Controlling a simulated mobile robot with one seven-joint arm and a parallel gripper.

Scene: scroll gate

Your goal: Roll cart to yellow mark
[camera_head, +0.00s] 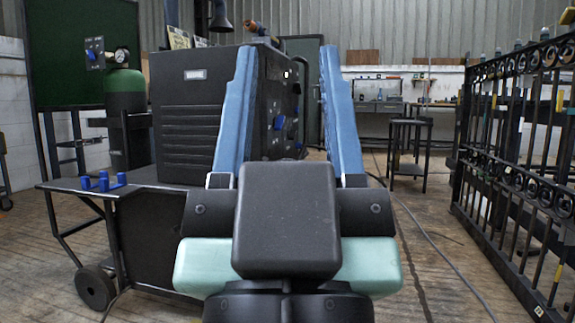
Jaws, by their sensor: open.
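The cart (140,183) stands at the left, a dark frame with a wheel (95,287) on the wooden floor. It carries a black machine box (183,120) with knobs on its side. A green gas cylinder (125,95) with a gauge stands behind its left part. My gripper (287,50) is in the foreground, its two blue fingers spread wide and pointing away. Nothing shows held between them. The left finger overlaps the machine in the picture; whether they touch cannot be told. My gripper hides part of the cart's right side. I see no clear yellow mark on the floor.
A black iron gate (500,190) with small yellow spots stands along the right. A dark stool (408,150) and a workbench (390,107) are at the back. A cable (440,253) lies on the floor. Bare floor shows between cart and gate. Small blue parts (103,182) sit on the cart's shelf.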

